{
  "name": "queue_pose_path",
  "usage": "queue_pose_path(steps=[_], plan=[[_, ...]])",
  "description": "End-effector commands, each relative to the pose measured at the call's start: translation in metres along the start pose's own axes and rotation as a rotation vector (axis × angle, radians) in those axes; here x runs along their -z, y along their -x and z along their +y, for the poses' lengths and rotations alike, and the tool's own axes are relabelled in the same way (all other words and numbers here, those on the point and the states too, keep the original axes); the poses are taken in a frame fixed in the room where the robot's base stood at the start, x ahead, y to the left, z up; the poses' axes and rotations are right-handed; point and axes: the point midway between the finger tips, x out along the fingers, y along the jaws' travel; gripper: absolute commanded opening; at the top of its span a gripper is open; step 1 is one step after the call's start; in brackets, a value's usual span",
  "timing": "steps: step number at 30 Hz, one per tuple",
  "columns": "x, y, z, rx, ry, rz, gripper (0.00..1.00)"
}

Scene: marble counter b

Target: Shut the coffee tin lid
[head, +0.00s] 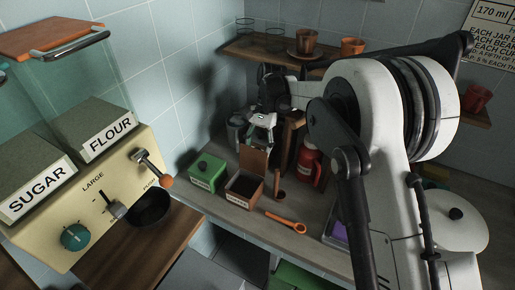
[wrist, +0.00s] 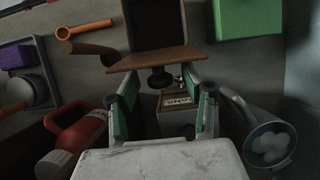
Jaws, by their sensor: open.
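The coffee tin (head: 245,188) is a brown open box with a pale label on its front, on the counter. Its brown lid (head: 254,162) stands up at the tin's back edge, open. In the wrist view the lid (wrist: 153,60) shows nearly edge-on, with a dark round knob (wrist: 160,79) on its near side; the dark inside of the tin (wrist: 156,18) shows beyond it. My gripper (head: 262,131) is open behind and above the lid. In the wrist view its two green-padded fingers (wrist: 160,85) are spread on either side of the knob; I cannot tell whether they touch the lid.
A green lidded tin (head: 205,172) stands left of the coffee tin. An orange scoop (head: 286,222) lies in front to the right, with a red canister (head: 309,165) behind. A wooden shelf (head: 270,55) with cups hangs above. A strip of counter in front is clear.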

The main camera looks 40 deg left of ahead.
Motion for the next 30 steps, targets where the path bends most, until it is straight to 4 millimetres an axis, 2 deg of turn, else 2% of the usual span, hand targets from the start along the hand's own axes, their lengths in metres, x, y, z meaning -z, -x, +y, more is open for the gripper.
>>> queue_pose_path(steps=[2, 12, 23, 30], plan=[[0.000, 0.000, 0.000, 0.000, 0.000, 0.000, 0.44], [0.000, 0.000, 0.000, 0.000, 0.000, 0.000, 0.00], [0.000, 0.001, 0.001, 0.001, -0.002, 0.008, 0.00], [0.003, 0.004, 0.013, 0.008, -0.020, 0.076, 0.00]])
